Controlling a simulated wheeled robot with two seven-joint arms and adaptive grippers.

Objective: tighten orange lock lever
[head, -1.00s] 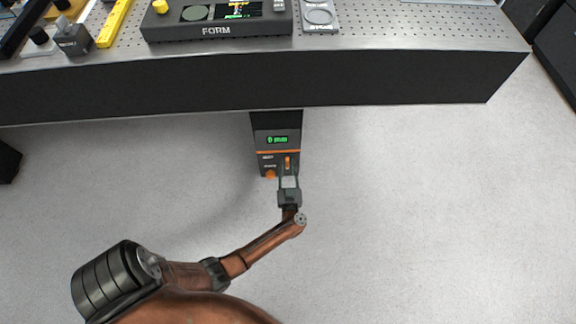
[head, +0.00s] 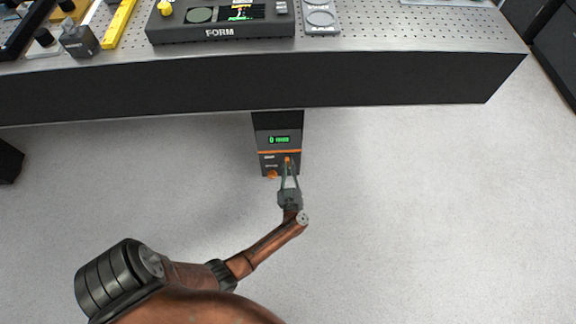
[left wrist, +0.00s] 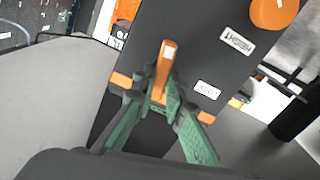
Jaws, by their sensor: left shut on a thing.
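The orange lock lever (head: 288,160) sits on the front of a dark box with a green display (head: 279,140), below the bench's front edge. In the left wrist view the lever (left wrist: 166,56) stands up from the dark panel as a narrow orange bar with a pale patch. My left gripper (head: 288,168) reaches it from the front. Its green-padded fingers are shut on the lever's lower part in the left wrist view (left wrist: 163,98), hiding its base. My right gripper is not in view.
A round orange knob (head: 271,175) is beside the lever, and shows large in the left wrist view (left wrist: 273,12). A white HEIGHT label (left wrist: 237,40) is near it. The bench (head: 400,80) overhangs the box and carries a FORM console (head: 220,30). The floor (head: 430,200) is clear on the right.

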